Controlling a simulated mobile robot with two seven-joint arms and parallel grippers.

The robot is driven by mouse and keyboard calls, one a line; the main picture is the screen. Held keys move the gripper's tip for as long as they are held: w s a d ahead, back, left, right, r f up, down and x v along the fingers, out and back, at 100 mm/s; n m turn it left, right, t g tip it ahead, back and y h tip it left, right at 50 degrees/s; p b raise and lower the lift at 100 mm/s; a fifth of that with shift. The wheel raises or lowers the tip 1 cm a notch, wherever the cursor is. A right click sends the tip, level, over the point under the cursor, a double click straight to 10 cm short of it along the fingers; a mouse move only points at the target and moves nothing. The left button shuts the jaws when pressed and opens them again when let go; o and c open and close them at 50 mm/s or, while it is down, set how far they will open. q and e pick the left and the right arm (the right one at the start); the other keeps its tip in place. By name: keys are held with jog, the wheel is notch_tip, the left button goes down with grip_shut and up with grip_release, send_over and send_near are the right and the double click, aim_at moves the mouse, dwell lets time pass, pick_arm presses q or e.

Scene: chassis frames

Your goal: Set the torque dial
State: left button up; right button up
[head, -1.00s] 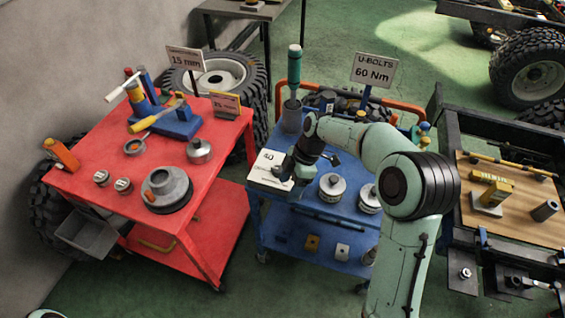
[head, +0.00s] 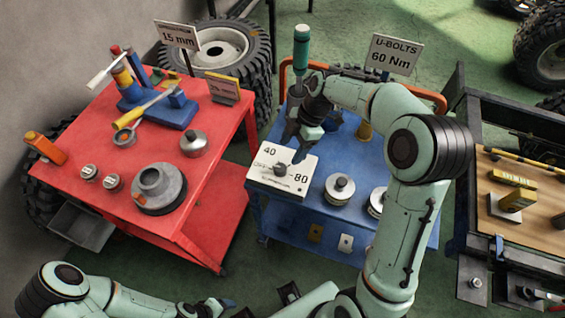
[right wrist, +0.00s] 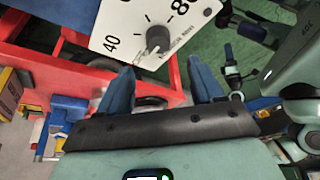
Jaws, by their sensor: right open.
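The torque dial is a dark round knob (head: 280,169) on a white plate (head: 302,163) marked 40 and 80, on the blue cart. In the right wrist view the knob (right wrist: 157,38) sits just beyond my fingertips, with ticks around it; its exact setting is unclear. My right gripper (head: 300,137) is open and empty, behind the plate and apart from the knob; its two blue fingers (right wrist: 160,85) are spread in the right wrist view. The sign (head: 392,56) reads "U-BOLTS 60 Nm". My left gripper (head: 224,304) is low at the bottom edge, its jaws unclear.
The blue cart (head: 350,222) also carries silver round pieces (head: 339,188) right of the plate and a green-handled tool (head: 301,45) behind. A wood-topped bench (head: 540,222) stands right.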

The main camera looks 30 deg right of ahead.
aim_at(281, 167)
jog(key=x, duration=0.8)
jog(key=shift+w+f, duration=0.1)
jog(key=shift+f, duration=0.1)
jog(key=c, duration=1)
